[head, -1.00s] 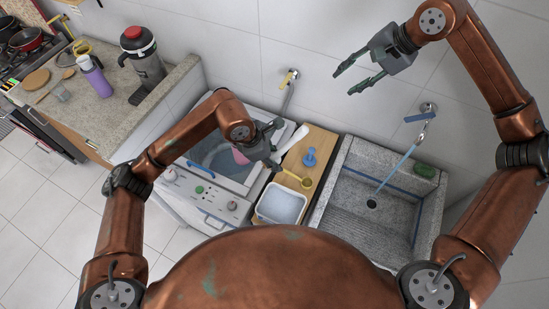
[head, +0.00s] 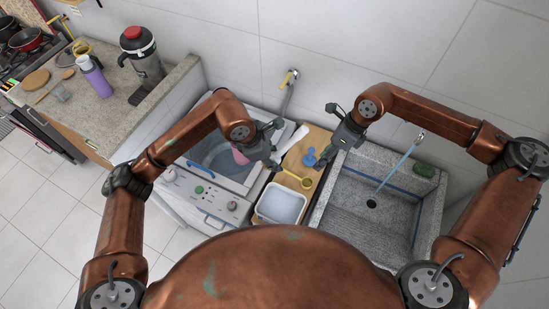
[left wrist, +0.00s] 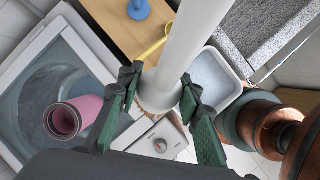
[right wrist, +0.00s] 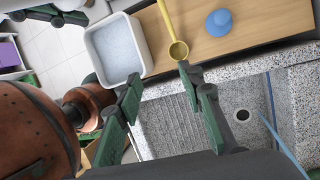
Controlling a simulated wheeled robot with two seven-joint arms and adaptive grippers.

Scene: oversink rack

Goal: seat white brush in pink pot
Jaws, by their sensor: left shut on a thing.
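The white brush (left wrist: 192,40) is held in my left gripper (left wrist: 161,76), whose fingers are shut around it. Its thick white shaft runs up past the camera, and a tan end shows between the fingers. In the head view, the brush (head: 296,138) tilts up to the right from my left gripper (head: 272,143). My right gripper (right wrist: 160,74) is open and empty above the sink's left edge.
A wooden board (right wrist: 250,40) between washer and sink carries a blue knobbed object (right wrist: 219,22), a yellow ladle (right wrist: 178,48) and a white basin (right wrist: 118,50). The stone sink (head: 345,215) is open, with a tap above and a green item on its rim.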

